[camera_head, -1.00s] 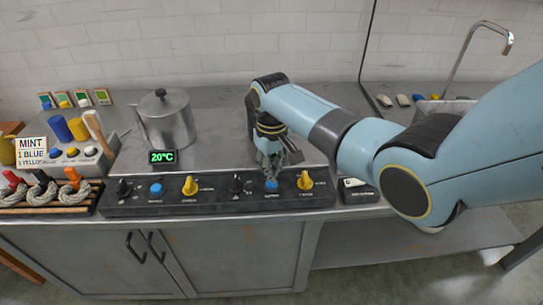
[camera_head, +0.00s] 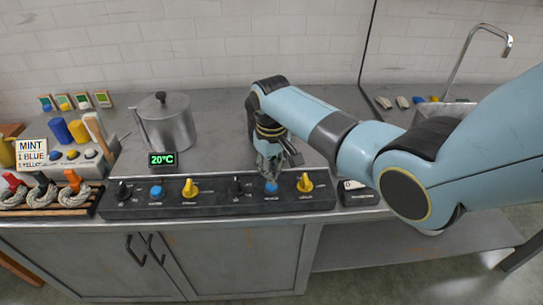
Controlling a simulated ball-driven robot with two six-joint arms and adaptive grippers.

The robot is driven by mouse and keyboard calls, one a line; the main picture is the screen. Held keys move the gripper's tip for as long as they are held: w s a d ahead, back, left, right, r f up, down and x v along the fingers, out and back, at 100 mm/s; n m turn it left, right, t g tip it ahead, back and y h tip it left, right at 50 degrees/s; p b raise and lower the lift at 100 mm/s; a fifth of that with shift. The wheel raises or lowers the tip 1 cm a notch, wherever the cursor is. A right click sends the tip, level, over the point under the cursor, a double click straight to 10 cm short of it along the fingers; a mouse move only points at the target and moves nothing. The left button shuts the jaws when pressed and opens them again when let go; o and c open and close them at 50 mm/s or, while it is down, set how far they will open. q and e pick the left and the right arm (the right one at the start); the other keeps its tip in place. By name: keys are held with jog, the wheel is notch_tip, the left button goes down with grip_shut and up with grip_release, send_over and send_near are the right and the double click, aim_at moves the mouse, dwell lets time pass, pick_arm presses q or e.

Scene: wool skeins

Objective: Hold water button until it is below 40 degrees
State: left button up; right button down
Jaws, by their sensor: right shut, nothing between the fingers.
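A black control panel (camera_head: 216,202) runs along the counter's front edge. It has a blue button (camera_head: 156,192) at left and a second blue button (camera_head: 271,187) at right, with small labels too blurred to read. A green display (camera_head: 162,159) in front of the metal pot (camera_head: 166,120) reads 20°C. My right gripper (camera_head: 268,178) is shut and empty, pointing down at the right blue button. Its tips are at or just above that button; I cannot tell whether they press it. My left gripper is not in view.
Wool skeins (camera_head: 74,196) lie on a rack at left by a sign reading MINT, 1 BLUE, 1 YELLOW (camera_head: 32,152). A tap (camera_head: 480,45) stands at back right. The counter between pot and arm is clear.

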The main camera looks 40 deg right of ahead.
jog(key=shift+f+b, duration=1)
jog(key=shift+f, duration=0.45)
jog(key=shift+r, duration=0.1)
dwell(4.0)
notch_tip(320, 180, up, 7)
jog(key=p, duration=0.8)
jog(key=shift+s, duration=0.15)
